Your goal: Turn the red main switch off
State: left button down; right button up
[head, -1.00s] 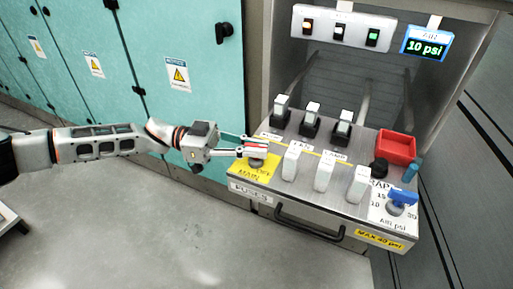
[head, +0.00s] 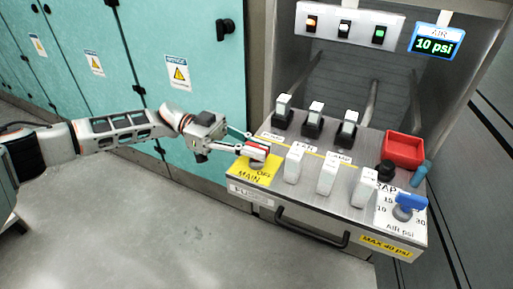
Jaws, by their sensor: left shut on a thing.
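The red main switch (head: 257,151) sits on the yellow MAIN label plate (head: 247,173) at the left front corner of the grey panel. "OFF" is printed on the plate to the right of the switch's base. My left gripper (head: 248,147) comes in from the left and is shut on the red switch, with its fingers on either side of it. The fingers hide part of the switch, so its exact angle is hard to tell. My right gripper is not in view.
Several white fuse blocks (head: 328,173) stand right of the switch. A red tray (head: 404,150), a black knob (head: 385,170) and a blue air valve (head: 410,202) are at the panel's right. Indicator lights (head: 345,29) and a 10 psi display (head: 437,42) are above. A drawer handle (head: 311,228) is in front.

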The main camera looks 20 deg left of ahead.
pick_arm(q)
jog(key=c, duration=2.2)
grip_release()
jog(key=shift+r, duration=0.2)
jog(key=shift+o, duration=0.6)
jog(key=shift+f, duration=0.15)
jog(key=a, duration=1.2)
jog(key=shift+w, duration=0.35)
